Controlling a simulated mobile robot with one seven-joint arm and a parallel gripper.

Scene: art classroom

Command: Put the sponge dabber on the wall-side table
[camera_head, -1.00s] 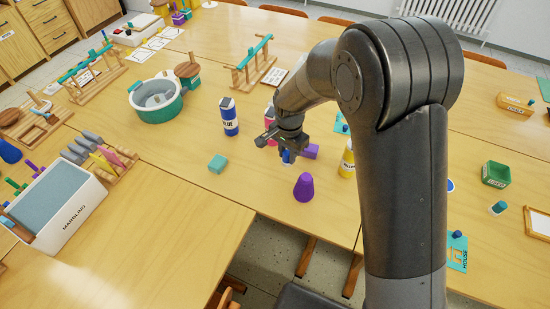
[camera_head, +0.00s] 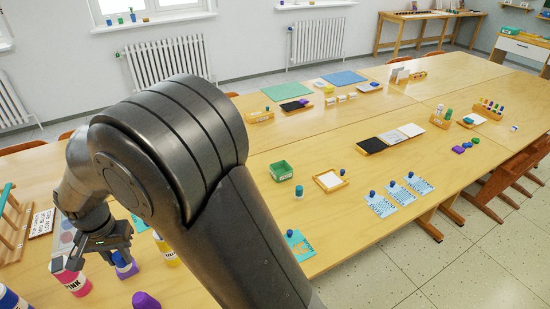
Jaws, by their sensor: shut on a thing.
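My gripper (camera_head: 108,248) is at the lower left, over the near table, fingers pointing down. It is shut on a small blue, white and purple piece (camera_head: 125,266), which looks like the sponge dabber; the fingers partly hide it, and I cannot tell exactly how it is gripped. A long narrow wooden table (camera_head: 432,15) stands against the far wall at the upper right, with small items on its top; it looks like the wall-side table. It is far from my gripper.
A pink bottle (camera_head: 74,284), a yellow bottle (camera_head: 166,250) and a purple cone (camera_head: 146,300) are close to the gripper. Free floor (camera_head: 440,265) shows at the lower right.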

